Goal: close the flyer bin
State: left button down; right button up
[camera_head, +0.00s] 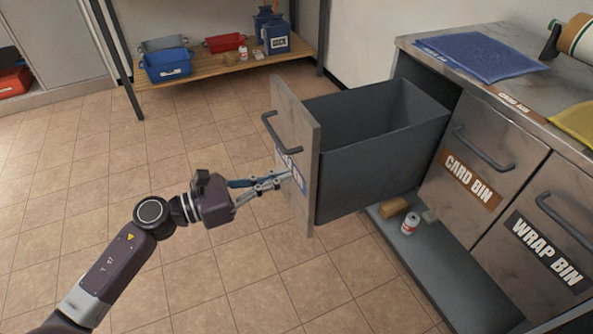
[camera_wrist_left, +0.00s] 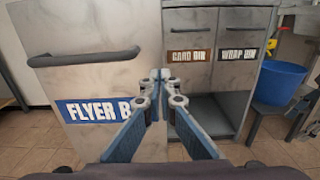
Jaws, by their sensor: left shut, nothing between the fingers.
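The flyer bin (camera_head: 382,140) is a dark grey open-topped drawer pulled far out of the cabinet. Its grey front panel (camera_head: 299,160) carries a dark bar handle (camera_head: 283,134) and a blue label. In the left wrist view the front panel (camera_wrist_left: 95,80) fills the left side, with part of the "FLYER BIN" label (camera_wrist_left: 90,110) readable. My left gripper (camera_head: 290,178) is shut and empty, its tips at the outer face of the panel below the handle. I cannot tell whether they touch it. In the left wrist view the fingertips (camera_wrist_left: 160,75) overlap the panel's right edge.
The card bin (camera_head: 468,170) and wrap bin (camera_head: 545,245) are shut beside it. A can (camera_head: 409,223) and a small box (camera_head: 392,206) sit on the low shelf under the drawers. A wooden shelf (camera_head: 215,70) with bins stands behind. Tiled floor at left is clear.

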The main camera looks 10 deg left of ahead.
aim_at(309, 168)
pick_arm(q)
jog(key=shift+x, duration=2.05)
pick_arm(e)
jog(key=shift+r, duration=0.1)
pick_arm(q)
jog(key=shift+w+d, duration=0.1)
